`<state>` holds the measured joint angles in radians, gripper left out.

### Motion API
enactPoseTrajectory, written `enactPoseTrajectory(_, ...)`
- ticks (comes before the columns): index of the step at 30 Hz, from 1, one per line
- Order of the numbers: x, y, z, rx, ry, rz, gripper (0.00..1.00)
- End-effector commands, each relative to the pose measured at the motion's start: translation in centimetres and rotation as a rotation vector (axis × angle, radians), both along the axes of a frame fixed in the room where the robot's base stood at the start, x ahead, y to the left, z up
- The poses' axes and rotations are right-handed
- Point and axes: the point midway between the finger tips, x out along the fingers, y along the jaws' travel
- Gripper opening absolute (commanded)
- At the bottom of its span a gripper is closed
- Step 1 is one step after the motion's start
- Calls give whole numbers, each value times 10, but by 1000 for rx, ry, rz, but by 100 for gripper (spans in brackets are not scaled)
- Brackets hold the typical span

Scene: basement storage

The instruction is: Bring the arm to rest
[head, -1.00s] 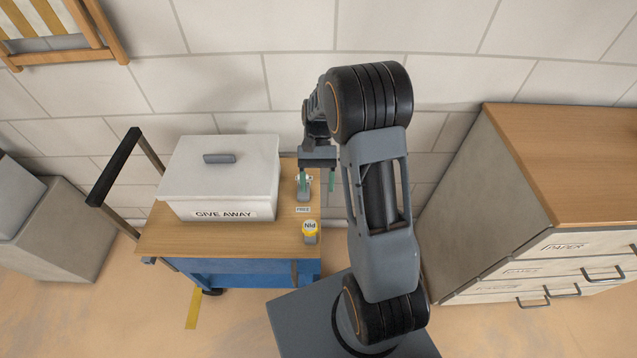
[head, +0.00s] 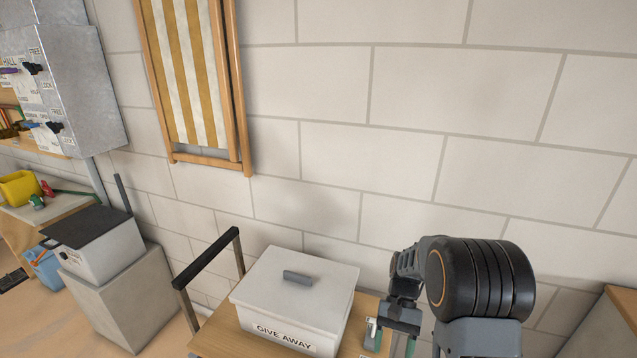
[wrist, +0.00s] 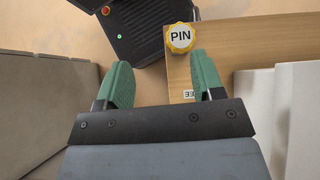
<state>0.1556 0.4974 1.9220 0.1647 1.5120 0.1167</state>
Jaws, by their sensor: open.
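My gripper (head: 391,345) is at the lower right of the head view, above the cart top and right of the white lidded box (head: 292,300) labelled GIVE AWAY. In the wrist view its green fingers (wrist: 163,82) are spread apart with nothing between them. My arm is bent, with its dark round joint raised beside the gripper. The lower arm is cut off by the head view's bottom edge.
The box stands on a wooden-topped cart (head: 222,338) with a black handle (head: 207,258). A yellow-rimmed PIN knob (wrist: 181,38) shows beyond the fingers. A wooden-topped cabinet (head: 605,325) is at right. A striped folded chair (head: 190,80) hangs on the wall.

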Motion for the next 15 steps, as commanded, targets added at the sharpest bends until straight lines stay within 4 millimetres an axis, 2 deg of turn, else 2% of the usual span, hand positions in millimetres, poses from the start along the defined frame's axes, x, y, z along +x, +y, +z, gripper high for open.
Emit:
enactPoseTrajectory(2, -7, -2, 9, -30, -117, 32, 62)
enactPoseTrajectory(5, -13, -2, 32, -70, -276, 82, 62)
enactPoseTrajectory(15, -40, 7, 145, -183, -814, 253, 62)
